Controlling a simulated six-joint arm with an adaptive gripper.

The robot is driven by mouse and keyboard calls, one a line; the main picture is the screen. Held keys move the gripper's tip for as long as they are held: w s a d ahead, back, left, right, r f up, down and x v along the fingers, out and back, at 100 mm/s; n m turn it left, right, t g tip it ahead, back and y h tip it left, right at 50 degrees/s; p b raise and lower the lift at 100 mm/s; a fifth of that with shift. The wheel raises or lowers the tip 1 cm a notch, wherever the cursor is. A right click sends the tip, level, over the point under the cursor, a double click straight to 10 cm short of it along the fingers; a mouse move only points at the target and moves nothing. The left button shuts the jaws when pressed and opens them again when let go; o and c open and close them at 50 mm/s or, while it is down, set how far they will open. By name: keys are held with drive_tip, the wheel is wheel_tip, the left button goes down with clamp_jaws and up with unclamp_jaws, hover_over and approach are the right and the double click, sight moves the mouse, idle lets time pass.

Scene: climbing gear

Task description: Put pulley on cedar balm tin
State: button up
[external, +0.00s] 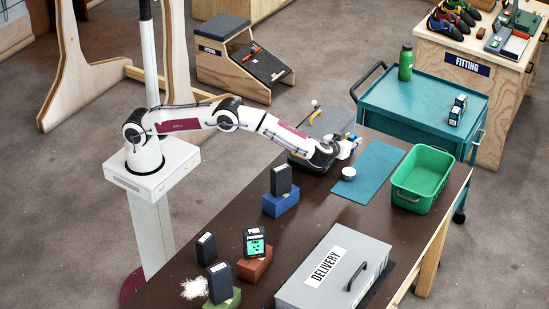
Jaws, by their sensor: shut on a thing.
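A small round tin with a pale lid (349,173), probably the cedar balm tin, sits on the mat below and close to my gripper. The label cannot be read. The held thing appears above the tin and apart from it.
A green crate (424,178) stands right of the mat (374,168). A grey DELIVERY case (325,270) lies in front. Dark boxes stand on blue (281,203), red-brown (254,264) and green blocks at left. A grey pad with a yellow-handled item (322,124) lies behind my wrist.

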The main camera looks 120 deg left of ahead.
drive_tip(key=shift+f, duration=0.1)
idle(0.4)
hover_over(349, 171)
drive_tip(key=shift+f, duration=3.05)
drive_tip(key=shift+f, duration=1.85)
drive_tip(key=shift+f, duration=0.1)
drive_tip(key=o, duration=1.1)
